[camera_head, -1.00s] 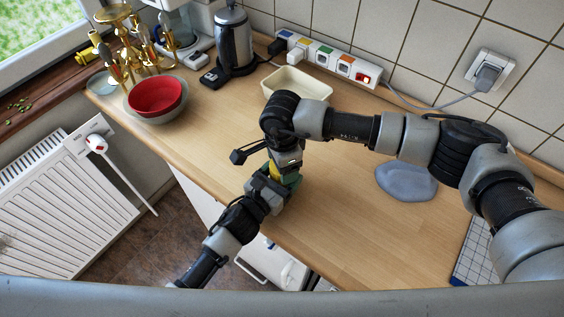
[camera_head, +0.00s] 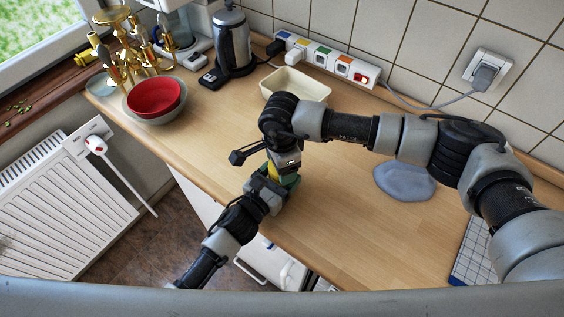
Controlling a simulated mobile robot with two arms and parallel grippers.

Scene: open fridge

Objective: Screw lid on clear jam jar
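My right gripper (camera_head: 281,160) points down from the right arm over the counter's front part. My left gripper (camera_head: 268,192) reaches in from the lower left, just below it. The two grippers meet around a small object with a yellow part (camera_head: 273,172) and a green part (camera_head: 291,182) between them. I cannot tell whether this is the jam jar with its lid, as the grippers cover most of it. The fingers of both grippers are largely hidden, so their closure does not show.
A red bowl (camera_head: 154,97) in a grey bowl, a brass utensil stand (camera_head: 125,50) and a kettle (camera_head: 232,45) stand at the back left. A cream tray (camera_head: 296,85) lies behind the arms. A grey-blue cloth-like patch (camera_head: 405,181) lies right.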

